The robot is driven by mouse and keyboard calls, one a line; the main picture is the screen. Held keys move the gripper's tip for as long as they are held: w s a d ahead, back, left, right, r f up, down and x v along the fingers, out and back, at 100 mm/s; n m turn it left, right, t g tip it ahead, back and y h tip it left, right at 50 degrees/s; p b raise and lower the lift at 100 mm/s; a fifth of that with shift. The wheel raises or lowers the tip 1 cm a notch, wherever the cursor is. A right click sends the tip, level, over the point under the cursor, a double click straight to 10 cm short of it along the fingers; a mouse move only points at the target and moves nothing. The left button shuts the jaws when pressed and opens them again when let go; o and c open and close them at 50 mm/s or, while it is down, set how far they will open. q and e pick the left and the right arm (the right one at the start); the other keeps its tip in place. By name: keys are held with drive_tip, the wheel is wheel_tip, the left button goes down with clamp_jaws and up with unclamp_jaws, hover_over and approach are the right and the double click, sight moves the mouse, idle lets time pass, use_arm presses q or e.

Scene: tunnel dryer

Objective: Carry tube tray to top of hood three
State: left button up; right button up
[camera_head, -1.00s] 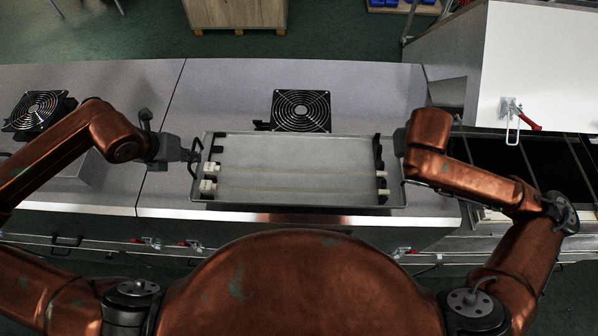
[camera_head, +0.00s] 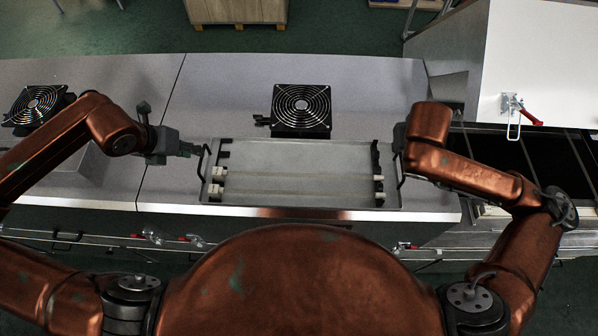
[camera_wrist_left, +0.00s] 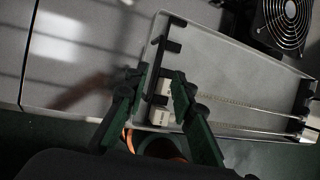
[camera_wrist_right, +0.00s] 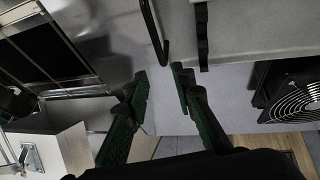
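The tube tray (camera_head: 290,151) is a shallow grey metal tray with a black handle at each end. It holds two thin clear tubes (camera_head: 300,177) with white end blocks, and appears to rest level on the grey hood top (camera_head: 235,100). My left gripper (camera_head: 198,150) is open at the tray's left handle (camera_head: 203,162). In the left wrist view its spread fingers (camera_wrist_left: 160,78) lie on either side of the handle in the picture. My right gripper (camera_wrist_right: 160,75) is open near the right handle (camera_wrist_right: 153,30); the head view mostly hides its fingers behind the wrist.
A black fan (camera_head: 301,108) stands on the hood just behind the tray. Another fan (camera_head: 36,105) is on the left hood section. A white box-like housing with a red-handled clamp (camera_head: 528,117) and a dark opening (camera_head: 530,155) lie to the right. The hood's front edge is close to the tray.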

use_arm(q)
drive_tip(key=v, duration=1.1)
drive_tip(key=shift+r, duration=0.2)
use_arm(e)
wheel_tip(320, 180, up, 10)
idle(0.3)
use_arm(q)
drive_tip(key=shift+s, duration=0.15)
use_arm(e)
drive_tip(key=shift+s, duration=0.1)
